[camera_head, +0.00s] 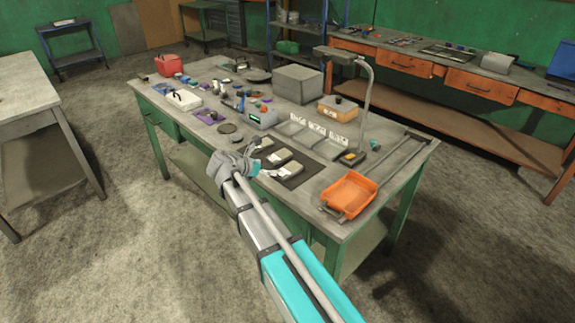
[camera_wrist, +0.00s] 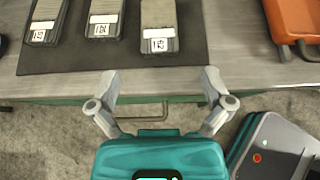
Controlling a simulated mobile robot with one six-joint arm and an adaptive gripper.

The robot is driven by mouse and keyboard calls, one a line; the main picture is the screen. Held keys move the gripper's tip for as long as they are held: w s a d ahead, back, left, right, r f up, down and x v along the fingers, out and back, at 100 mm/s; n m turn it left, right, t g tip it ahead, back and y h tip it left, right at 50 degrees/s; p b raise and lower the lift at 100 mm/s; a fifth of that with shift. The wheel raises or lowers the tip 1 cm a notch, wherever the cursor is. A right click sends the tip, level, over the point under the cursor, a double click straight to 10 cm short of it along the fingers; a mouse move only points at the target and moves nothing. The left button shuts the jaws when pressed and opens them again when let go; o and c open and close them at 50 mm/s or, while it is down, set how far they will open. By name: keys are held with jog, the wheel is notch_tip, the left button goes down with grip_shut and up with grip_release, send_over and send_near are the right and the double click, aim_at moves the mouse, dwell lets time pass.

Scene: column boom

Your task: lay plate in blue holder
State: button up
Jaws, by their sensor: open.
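Several small grey blocks with white number labels lie on a dark mat; they may include the plate, but I cannot tell which thing is the plate. In the wrist view three show: a left block (camera_wrist: 46,14), a middle block (camera_wrist: 104,20) and a right block (camera_wrist: 159,28). My gripper (camera_wrist: 160,84) is open and empty, its fingers apart just short of the table's front edge, below the mat (camera_wrist: 75,60). In the head view my wrist hides part of the table edge. A small blue item (camera_head: 161,89) lies at the table's far left; I cannot tell whether it is the blue holder.
An orange tray (camera_head: 349,193) stands at the table's right front. A lamp (camera_head: 366,92), a grey box (camera_head: 298,84) and clear bins (camera_head: 310,136) stand behind the mat. Small parts crowd the left half. The table's right back strip is fairly clear.

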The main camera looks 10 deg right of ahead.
jog(key=shift+r+g+y+p, duration=0.5)
jog(key=shift+r+p, duration=0.45)
jog(key=shift+p, duration=0.55)
jog(key=shift+r+g+y+p, duration=0.3)
jog(key=shift+r+y+p, duration=0.55)
jog(key=shift+p, duration=0.65)
jog(key=shift+w, duration=0.1)
jog(key=b, duration=0.6)
send_near(288, 170)
jog(key=shift+x, duration=1.9)
jog(key=shift+b+x, duration=2)
jog(key=shift+x, duration=0.6)
jog(key=shift+r, duration=0.1)
jog(key=c, duration=1.1)
